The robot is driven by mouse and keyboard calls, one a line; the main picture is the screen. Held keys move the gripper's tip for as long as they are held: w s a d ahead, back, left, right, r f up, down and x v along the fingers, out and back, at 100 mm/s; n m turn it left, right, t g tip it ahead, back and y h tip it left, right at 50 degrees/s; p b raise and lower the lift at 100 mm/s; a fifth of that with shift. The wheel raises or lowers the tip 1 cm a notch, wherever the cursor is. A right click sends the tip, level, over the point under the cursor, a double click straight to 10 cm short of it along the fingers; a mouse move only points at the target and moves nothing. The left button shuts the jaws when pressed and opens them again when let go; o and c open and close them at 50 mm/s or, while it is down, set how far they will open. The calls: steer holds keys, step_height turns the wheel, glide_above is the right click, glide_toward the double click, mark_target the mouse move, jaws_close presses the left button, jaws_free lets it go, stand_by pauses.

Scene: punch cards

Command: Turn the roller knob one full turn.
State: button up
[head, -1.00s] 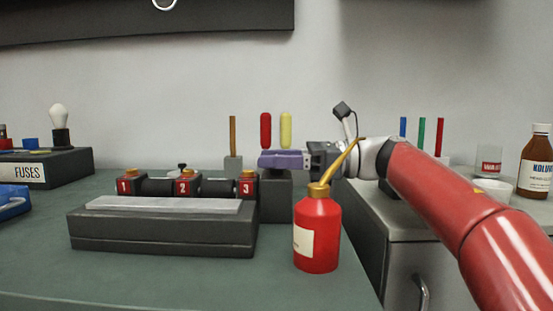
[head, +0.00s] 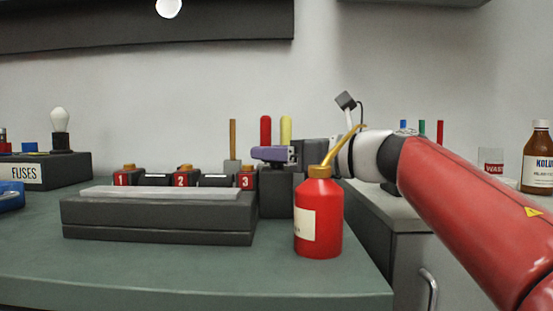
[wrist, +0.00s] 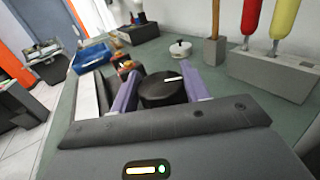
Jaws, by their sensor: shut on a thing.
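The roller knob (wrist: 163,92) is a round black knob with a short white mark on its top. In the wrist view it sits between the two purple fingers of my gripper (wrist: 157,75), which is shut on it from both sides. The white mark points to the right there. In the head view my gripper (head: 270,153) is at the right end of the roller unit (head: 155,219), just beyond block 3 (head: 247,176). The knob is not distinguishable in the head view. The unit has dark rollers between numbered red-fronted blocks and a pale strip in front.
A red oil can (head: 319,225) with a yellow spout stands right in front of my wrist. Red and yellow handled tools (head: 266,130) stand in a block behind my gripper. A fuse box (head: 50,171) is at the left.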

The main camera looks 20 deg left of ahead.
steer(key=shift+t, duration=0.3)
steer(key=o, duration=1)
